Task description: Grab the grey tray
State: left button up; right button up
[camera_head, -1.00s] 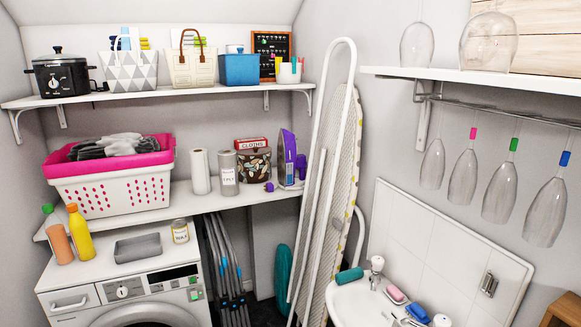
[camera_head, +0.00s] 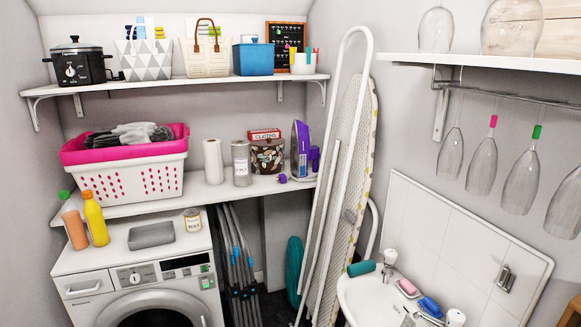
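The grey tray (camera_head: 151,235) is a small shallow rectangular dish. It lies on top of the white dryer (camera_head: 88,259), near the middle of its top. A small tin (camera_head: 192,220) stands to its right, and a yellow bottle (camera_head: 95,219) and an orange bottle (camera_head: 74,222) stand to its left. Nothing covers the tray. Neither of my grippers shows in the head view.
A shelf behind the dryer holds a pink and white laundry basket (camera_head: 128,178), a paper roll (camera_head: 213,161) and an iron (camera_head: 301,150). An ironing board (camera_head: 344,190) leans right of the dryer, beside a sink (camera_head: 368,299). Glasses hang at the right.

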aim_at(142, 237)
jog(key=i+u, duration=0.1)
jog(key=u, duration=0.5)
jog(key=i+l+u, duration=0.15)
jog(key=i+u, duration=0.15)
jog(key=i, duration=0.15)
jog(key=i+l+u, duration=0.25)
jog(key=i, duration=0.2)
jog(key=i+l+u, duration=0.3)
jog(key=i+l, duration=0.05)
jog(key=i, duration=0.1)
